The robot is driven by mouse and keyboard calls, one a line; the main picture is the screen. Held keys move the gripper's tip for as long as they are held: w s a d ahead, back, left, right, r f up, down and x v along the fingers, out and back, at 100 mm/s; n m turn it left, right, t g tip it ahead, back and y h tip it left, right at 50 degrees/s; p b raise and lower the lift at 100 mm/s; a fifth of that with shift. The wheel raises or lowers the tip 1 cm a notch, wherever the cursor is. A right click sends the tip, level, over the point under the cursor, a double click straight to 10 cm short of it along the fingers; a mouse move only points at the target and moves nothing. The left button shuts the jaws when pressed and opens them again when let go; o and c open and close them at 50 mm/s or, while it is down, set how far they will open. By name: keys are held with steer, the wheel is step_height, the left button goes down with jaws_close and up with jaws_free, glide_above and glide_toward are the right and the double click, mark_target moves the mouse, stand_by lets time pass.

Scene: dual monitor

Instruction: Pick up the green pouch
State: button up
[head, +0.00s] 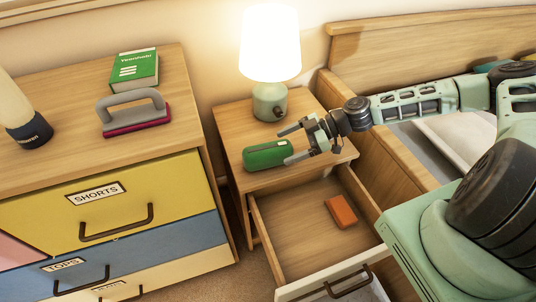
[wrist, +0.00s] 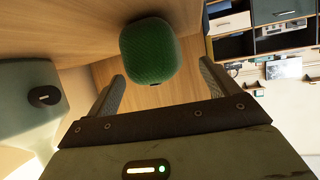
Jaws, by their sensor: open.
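The green pouch (head: 267,154) is a rounded, dark green case lying on the wooden nightstand top, near its front left. In the wrist view the green pouch (wrist: 148,52) is seen end-on, just beyond and between the two fingers. My gripper (head: 283,144) is open and comes in from the right, its fingertips at the pouch's right end. In the wrist view my gripper (wrist: 160,85) shows both fingers spread apart with nothing held between them. I cannot tell whether either finger touches the pouch.
A lit lamp (head: 270,100) stands behind the pouch on the nightstand (head: 233,116). The drawer below (head: 300,228) is open and holds an orange block (head: 341,211). A dresser (head: 60,165) on the left bears a green book (head: 134,70) and a grey-handled brush (head: 135,120). A bed frame (head: 400,165) stands right.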

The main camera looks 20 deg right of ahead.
mark_target(275, 150)
steer(key=x, duration=0.4)
steer(key=shift+w+a, duration=0.1)
steer(key=shift+a, duration=0.25)
steer(key=c, duration=1.2)
